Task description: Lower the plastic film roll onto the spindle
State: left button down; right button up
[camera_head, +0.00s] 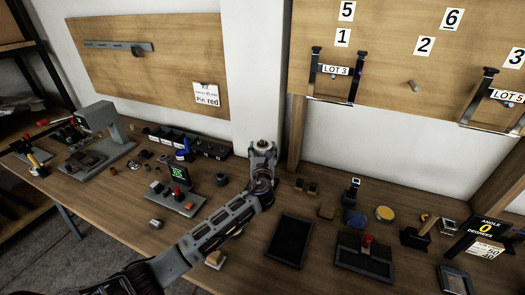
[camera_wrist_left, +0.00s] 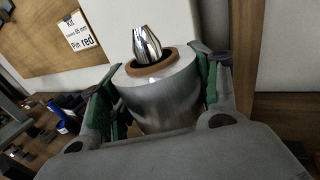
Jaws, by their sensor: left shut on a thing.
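The plastic film roll (camera_wrist_left: 165,92) is a silvery, translucent cylinder with a brown core ring around its top opening. It fills the middle of the left wrist view. My left gripper (camera_head: 263,150) is shut on it, with green-lined fingers pressed against both sides. A shiny tapered metal tip (camera_wrist_left: 147,44), apparently the spindle's, stands up out of the core opening, with a dark gap around it. The roll's lower end and anything beneath it are hidden by the gripper. In the head view the gripper is over the bench near the wall, and the roll is too small to make out clearly. My right gripper is not in view.
The wooden bench (camera_head: 235,245) carries a grey press-like machine (camera_head: 100,118), a device with a green display (camera_head: 178,172), a dark tray (camera_head: 288,240) and many small items. A white pillar (camera_head: 255,60) stands behind the gripper. LOT 3 (camera_head: 336,71) hangs on the right board.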

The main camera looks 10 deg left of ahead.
pick_arm(q)
jog(key=shift+r, duration=0.15)
jog(key=shift+c, duration=2.2)
grip_release()
jog(key=shift+o, duration=0.7)
jog(key=shift+f, duration=0.2)
jog(key=s+d, duration=0.2)
jog(key=s, duration=0.9)
jog(key=shift+s+d, duration=0.2)
jog(key=shift+s, duration=0.2)
jog(key=shift+s, duration=0.1)
